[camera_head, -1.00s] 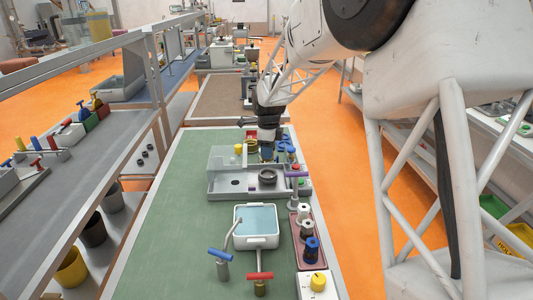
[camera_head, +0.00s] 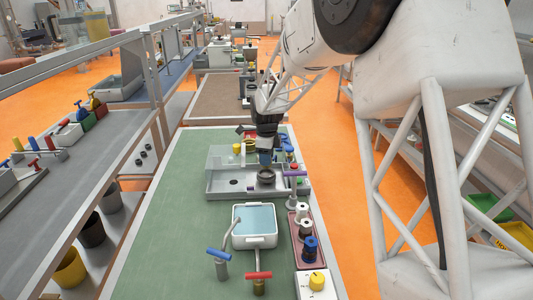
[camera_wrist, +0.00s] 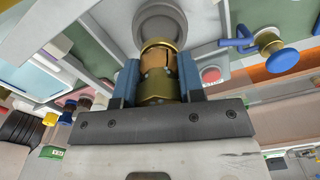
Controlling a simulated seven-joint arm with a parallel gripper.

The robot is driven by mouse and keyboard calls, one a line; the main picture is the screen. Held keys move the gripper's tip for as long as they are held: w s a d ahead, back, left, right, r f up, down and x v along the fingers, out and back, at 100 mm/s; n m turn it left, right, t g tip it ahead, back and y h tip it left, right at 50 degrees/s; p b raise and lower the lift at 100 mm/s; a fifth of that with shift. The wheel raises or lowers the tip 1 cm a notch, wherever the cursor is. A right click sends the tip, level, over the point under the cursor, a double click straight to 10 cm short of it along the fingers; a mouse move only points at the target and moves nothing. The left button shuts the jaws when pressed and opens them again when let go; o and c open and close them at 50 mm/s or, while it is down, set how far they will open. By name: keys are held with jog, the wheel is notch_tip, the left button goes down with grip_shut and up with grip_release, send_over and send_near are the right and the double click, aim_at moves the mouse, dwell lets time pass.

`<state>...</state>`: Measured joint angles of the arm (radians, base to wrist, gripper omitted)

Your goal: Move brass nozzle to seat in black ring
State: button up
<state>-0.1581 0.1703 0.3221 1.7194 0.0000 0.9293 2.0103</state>
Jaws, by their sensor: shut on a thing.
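The brass nozzle (camera_wrist: 156,88) is between the two blue fingers of my gripper (camera_wrist: 158,82) in the wrist view. The fingers are shut on it, one at each side. In the head view my gripper (camera_head: 265,158) hangs just behind and above the black ring (camera_head: 266,177), and the nozzle cannot be made out there. The ring stands on the grey tray (camera_head: 222,190). In the wrist view a grey round shape (camera_wrist: 160,12) shows just past the nozzle's end. I cannot tell whether the nozzle touches it.
A clear box stands at the tray's left back. A purple-topped handle (camera_head: 295,174) stands close right of the ring. Several blue and red knobs crowd the right back. A white basin (camera_head: 254,241) lies in front. The green mat (camera_head: 170,230) is clear at left.

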jog(key=shift+f, duration=0.85)
jog(key=shift+f, duration=1.1)
dwell(1.5)
dwell(0.6)
jog(key=o, duration=1.6)
jog(key=shift+o, duration=0.2)
jog(key=shift+r, duration=0.1)
jog(key=shift+r, duration=3.4)
jog(key=shift+s+r, duration=0.1)
